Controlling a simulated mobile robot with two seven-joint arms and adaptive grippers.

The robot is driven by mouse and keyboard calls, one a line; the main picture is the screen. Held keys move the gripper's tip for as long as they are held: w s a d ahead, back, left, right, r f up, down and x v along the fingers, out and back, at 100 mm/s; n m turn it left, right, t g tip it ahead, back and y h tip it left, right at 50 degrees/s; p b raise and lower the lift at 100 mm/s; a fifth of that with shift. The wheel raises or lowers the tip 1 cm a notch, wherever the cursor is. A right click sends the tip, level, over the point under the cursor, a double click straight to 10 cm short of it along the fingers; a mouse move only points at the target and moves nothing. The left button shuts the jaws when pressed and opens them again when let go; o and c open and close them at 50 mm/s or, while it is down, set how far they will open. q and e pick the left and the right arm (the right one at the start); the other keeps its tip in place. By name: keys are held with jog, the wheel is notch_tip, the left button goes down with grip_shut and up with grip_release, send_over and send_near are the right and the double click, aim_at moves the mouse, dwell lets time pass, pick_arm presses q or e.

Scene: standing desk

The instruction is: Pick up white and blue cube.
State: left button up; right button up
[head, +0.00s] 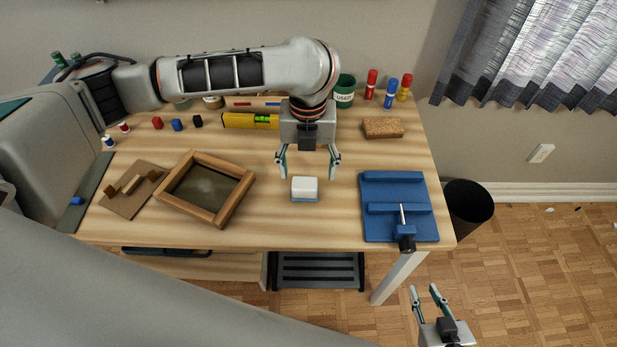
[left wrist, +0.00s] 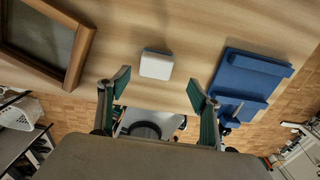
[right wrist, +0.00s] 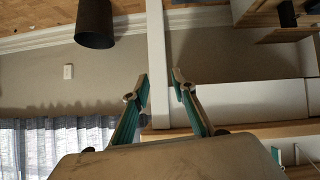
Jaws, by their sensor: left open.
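The white and blue cube (head: 304,188) rests on the wooden desk, white on top with a blue band at its base. It also shows in the left wrist view (left wrist: 156,64), just beyond the fingertips and between their lines. My left gripper (head: 308,168) is open and empty, its fingers on either side of the near space above and behind the cube, not visibly touching it. My right gripper (head: 424,290) is away from the desk, low at the right in front of the floor. Its fingers (right wrist: 160,84) are apart with nothing between them.
A wooden frame (head: 242,205) lies left of the cube and a blue fixture (head: 372,225) with a clamp lies right. A yellow level (head: 240,121), a brown sponge-like block (head: 383,128) and several small items line the back. The desktop beside the cube is clear.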

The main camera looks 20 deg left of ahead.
aim_at(305, 183)
pick_arm(q)
jog(key=shift+s+f, duration=0.2)
jog(key=shift+f, duration=0.3)
jog(key=shift+s+f, duration=0.15)
jog(key=shift+f, duration=0.35)
jog(key=shift+f+b, duration=0.25)
jog(key=shift+b, duration=0.1)
jog(key=f, duration=0.1)
jog(key=f+b, duration=0.1)
jog(key=f, duration=0.1)
jog(key=a+f, duration=0.1)
jog(key=shift+w+f+b, duration=0.25)
jog(key=shift+b, duration=0.1)
jog(key=shift+w+f, duration=0.1)
jog(key=shift+f, duration=0.05)
jog(key=shift+d, duration=0.1)
jog(key=c, duration=1)
jog(key=shift+c, duration=0.6)
pick_arm(e)
jog(key=shift+s+d+f, duration=0.15)
jog(key=shift+s+f, duration=0.05)
jog(key=shift+f, duration=0.4)
jog(key=shift+s+d+f, duration=0.1)
jog(key=shift+s+f, duration=0.1)
jog(key=shift+f, duration=0.4)
